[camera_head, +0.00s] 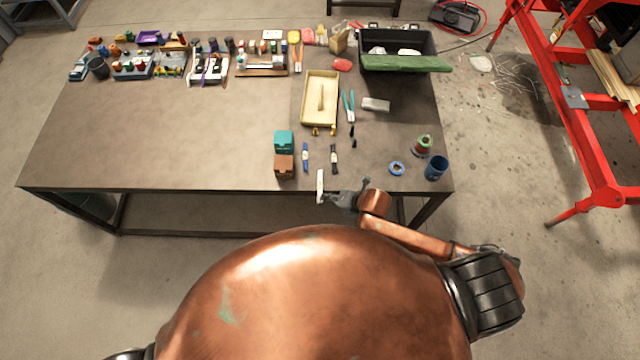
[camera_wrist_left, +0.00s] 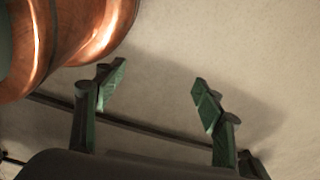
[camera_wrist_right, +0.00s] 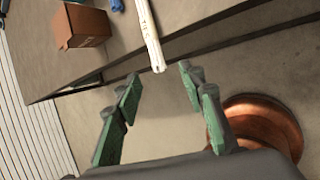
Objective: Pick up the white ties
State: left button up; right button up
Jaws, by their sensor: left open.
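The white ties (camera_head: 320,186) are a narrow white bundle at the front edge of the table, with one end reaching past the edge. In the right wrist view the white ties (camera_wrist_right: 149,32) run down toward the gap between my fingers. My right gripper (camera_head: 333,198) is at the front edge, just beside the bundle's near end. Its fingers (camera_wrist_right: 158,82) are open with nothing clamped; whether the bundle's tip lies between them I cannot tell. My left gripper (camera_wrist_left: 158,82) is open and empty over bare floor. It is hidden in the head view.
A brown box (camera_head: 284,166) and a teal box (camera_head: 284,141) stand left of the ties. A blue-and-white bundle (camera_head: 305,157) and a black bundle (camera_head: 334,158) lie behind them. A blue tape roll (camera_head: 397,168) and blue cup (camera_head: 436,168) stand right.

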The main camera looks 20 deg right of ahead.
aim_at(320, 186)
jog(key=x, duration=0.5)
jog(key=p+x, duration=0.1)
jog(key=x, duration=0.1)
jog(key=shift+w+a+r, duration=0.1)
jog(key=shift+w, duration=0.4)
pick_arm(q)
jog(key=shift+s+r, duration=0.55)
jog(key=shift+s, duration=0.15)
pick_arm(e)
jog(key=shift+c, duration=0.3)
grip_shut()
